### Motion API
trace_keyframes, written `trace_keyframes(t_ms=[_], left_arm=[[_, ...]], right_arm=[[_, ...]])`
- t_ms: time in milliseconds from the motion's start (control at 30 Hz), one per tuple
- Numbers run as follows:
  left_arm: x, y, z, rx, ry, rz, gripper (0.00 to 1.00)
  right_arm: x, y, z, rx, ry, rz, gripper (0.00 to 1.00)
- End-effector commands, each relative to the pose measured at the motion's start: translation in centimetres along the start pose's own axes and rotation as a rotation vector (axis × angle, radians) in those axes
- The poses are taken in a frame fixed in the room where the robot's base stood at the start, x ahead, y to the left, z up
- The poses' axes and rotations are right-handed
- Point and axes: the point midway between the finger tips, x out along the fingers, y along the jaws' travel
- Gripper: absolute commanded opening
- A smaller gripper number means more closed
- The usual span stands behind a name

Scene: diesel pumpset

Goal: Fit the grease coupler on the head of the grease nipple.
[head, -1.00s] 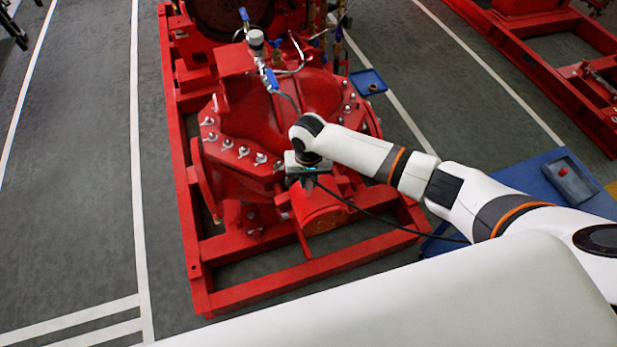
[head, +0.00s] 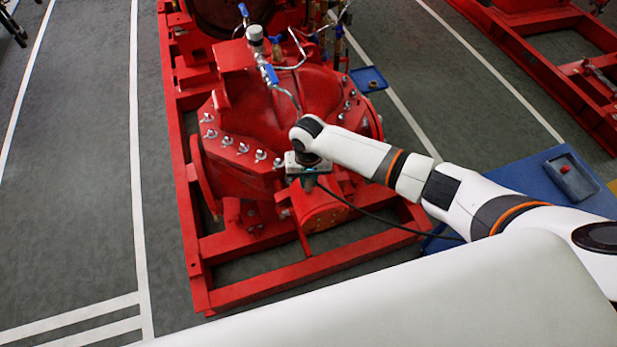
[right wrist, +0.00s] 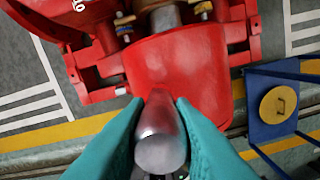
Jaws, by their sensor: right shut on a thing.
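My right gripper (head: 308,183) is over the near end of the red pump, above its rounded red housing (head: 322,208). In the right wrist view its teal fingers (right wrist: 160,108) are shut on the grease coupler (right wrist: 160,135), a silver, rounded metal cylinder. The coupler's far end points at the red housing (right wrist: 185,70). I cannot tell whether it touches. The grease nipple cannot be made out in either view; the coupler and gripper may hide it. My left gripper is not in view.
A dark hose (head: 375,216) runs from the gripper toward the right. The red base frame (head: 290,277) surrounds the pump. Bolts and pipes stand on the casing behind. A blue surface (head: 530,180) with a grey tray (head: 570,178) is at right.

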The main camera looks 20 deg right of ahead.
Motion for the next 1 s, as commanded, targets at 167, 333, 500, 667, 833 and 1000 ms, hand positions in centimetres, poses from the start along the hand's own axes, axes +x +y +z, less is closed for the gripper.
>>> trace_keyframes(t_ms=[167,333,500,667,833,1000], left_arm=[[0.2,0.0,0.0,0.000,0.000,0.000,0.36],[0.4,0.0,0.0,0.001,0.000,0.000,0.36],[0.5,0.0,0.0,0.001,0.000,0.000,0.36],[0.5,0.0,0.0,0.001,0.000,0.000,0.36],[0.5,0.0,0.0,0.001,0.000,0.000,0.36],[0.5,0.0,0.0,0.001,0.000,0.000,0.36]], right_arm=[[0.5,0.0,0.0,0.001,0.000,0.000,0.00],[0.8,0.0,0.0,0.001,0.000,-0.001,0.00],[1.2,0.0,0.0,0.000,0.000,-0.001,0.00],[1.2,0.0,0.0,-0.001,0.000,-0.001,0.00],[1.3,0.0,0.0,0.000,0.000,-0.001,0.41],[1.2,0.0,0.0,0.000,0.000,-0.001,0.47]])
